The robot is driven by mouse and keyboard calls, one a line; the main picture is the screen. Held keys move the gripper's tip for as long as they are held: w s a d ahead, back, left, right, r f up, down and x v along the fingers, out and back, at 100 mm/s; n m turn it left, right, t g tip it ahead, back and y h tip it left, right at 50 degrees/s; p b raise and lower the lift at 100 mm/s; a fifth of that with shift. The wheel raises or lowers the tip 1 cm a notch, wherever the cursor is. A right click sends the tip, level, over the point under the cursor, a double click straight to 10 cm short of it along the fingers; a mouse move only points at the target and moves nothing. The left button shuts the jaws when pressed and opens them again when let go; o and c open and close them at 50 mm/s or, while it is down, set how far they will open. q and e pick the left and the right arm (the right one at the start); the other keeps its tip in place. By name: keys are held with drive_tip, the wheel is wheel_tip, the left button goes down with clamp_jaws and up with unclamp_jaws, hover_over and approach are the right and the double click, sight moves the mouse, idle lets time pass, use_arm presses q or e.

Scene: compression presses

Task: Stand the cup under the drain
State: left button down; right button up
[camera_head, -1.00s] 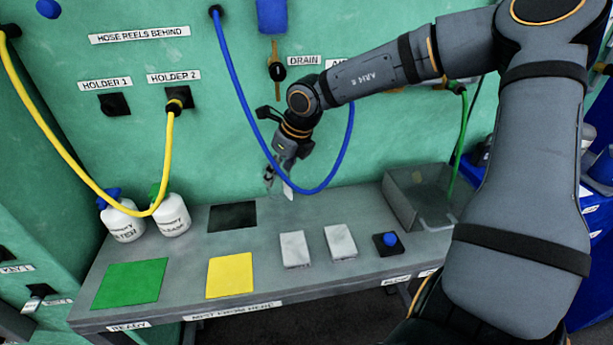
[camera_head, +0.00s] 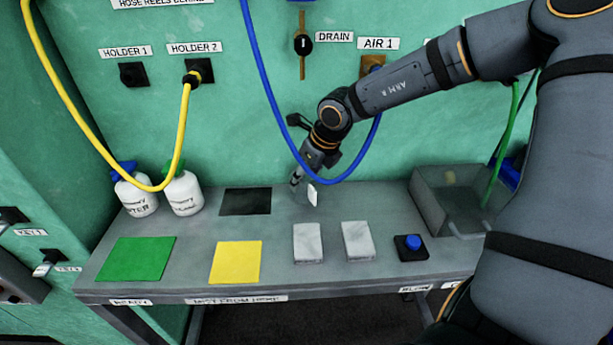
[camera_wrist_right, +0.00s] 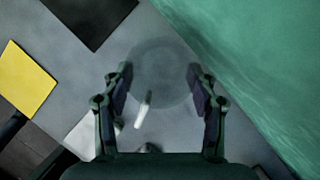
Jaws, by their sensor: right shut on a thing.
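My right gripper (camera_head: 304,182) is low over the back of the bench, to the right of the black square. In the right wrist view its two fingers (camera_wrist_right: 160,84) stand apart on either side of a faint, clear round cup (camera_wrist_right: 163,62), and the gripper is shut on it. A small white strip (camera_head: 313,195) shows by the fingertips; the cup's clear wall is hard to make out in the head view. The drain (camera_head: 303,46), a black knob on a brass pipe with a DRAIN label, is on the green wall above. My left gripper is not in view.
A blue hose (camera_head: 262,80) loops down around my right wrist. Two white bottles (camera_head: 184,194) stand at the left. Green (camera_head: 136,259) and yellow (camera_head: 236,262) mats, two pale blocks (camera_head: 308,243), a blue button (camera_head: 412,243) and a grey bin (camera_head: 440,205) are on the bench.

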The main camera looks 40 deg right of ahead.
drive_tip(key=shift+d+f, duration=0.1)
drive_tip(key=shift+f, duration=0.05)
drive_tip(key=o, duration=0.8)
drive_tip(key=shift+c, duration=0.2)
drive_tip(key=o, duration=0.3)
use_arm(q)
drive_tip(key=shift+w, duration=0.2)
use_arm(e)
drive_tip(key=shift+r, duration=0.25)
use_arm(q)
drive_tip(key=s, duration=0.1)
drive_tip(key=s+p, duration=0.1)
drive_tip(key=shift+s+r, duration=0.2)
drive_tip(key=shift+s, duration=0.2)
use_arm(e)
drive_tip(key=v, duration=1.1)
drive_tip(key=shift+s+r, duration=0.3)
drive_tip(key=shift+r, duration=0.05)
